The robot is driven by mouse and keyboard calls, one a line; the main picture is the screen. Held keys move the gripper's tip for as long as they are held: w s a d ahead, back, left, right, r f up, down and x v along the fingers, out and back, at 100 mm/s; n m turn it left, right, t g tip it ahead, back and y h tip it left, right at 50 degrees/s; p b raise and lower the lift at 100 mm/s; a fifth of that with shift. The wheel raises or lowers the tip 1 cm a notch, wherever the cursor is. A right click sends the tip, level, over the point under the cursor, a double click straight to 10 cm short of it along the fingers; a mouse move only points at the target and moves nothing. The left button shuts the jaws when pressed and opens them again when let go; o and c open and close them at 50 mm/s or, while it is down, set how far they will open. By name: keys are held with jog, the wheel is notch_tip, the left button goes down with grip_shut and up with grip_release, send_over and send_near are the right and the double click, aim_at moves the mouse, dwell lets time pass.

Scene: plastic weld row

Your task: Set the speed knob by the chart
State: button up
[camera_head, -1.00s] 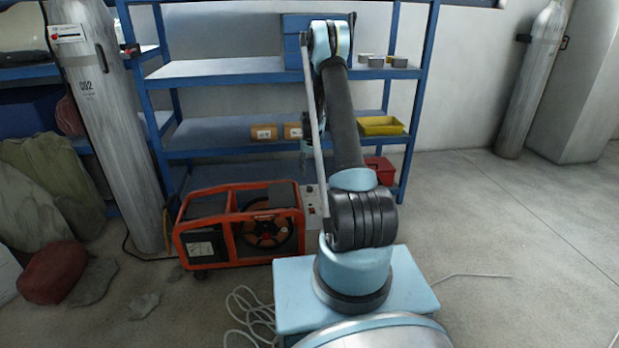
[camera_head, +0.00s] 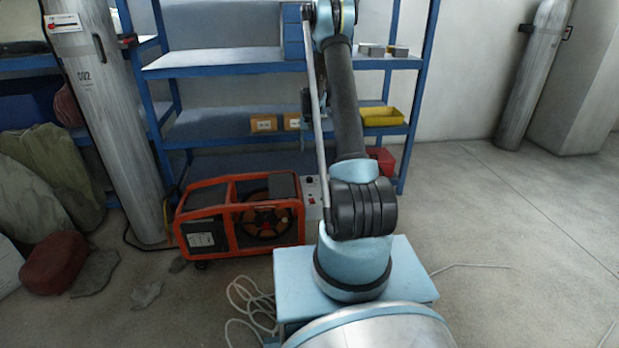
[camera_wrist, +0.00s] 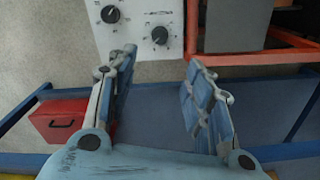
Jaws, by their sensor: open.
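A pale control panel (camera_wrist: 140,28) shows at the top of the wrist view with two black dial knobs, an upper left one (camera_wrist: 110,14) and a lower right one (camera_wrist: 160,35). Marks ring both, but their lettering is too small to read, so I cannot tell which is the speed knob. My gripper (camera_wrist: 162,62) is open and empty, its fingertips below the lower right knob in the picture and apart from it. In the head view the panel box (camera_head: 313,195) stands beside the orange-framed machine (camera_head: 240,215). A small black-and-white plate (camera_head: 202,240), possibly the chart, is on the machine.
A blue shelf rack (camera_head: 225,126) stands behind the machine, with a yellow tray (camera_head: 382,117) and small cartons (camera_head: 264,124). A red box (camera_wrist: 60,122) lies low left in the wrist view. A CO2 cylinder (camera_head: 95,120) stands left. Floor at right is clear.

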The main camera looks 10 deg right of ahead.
aim_at(310, 178)
notch_tip(310, 178, down, 17)
jog(key=shift+f, duration=0.1)
dwell(0.7)
jog(key=shift+c, duration=0.6)
jog(key=c, duration=0.9)
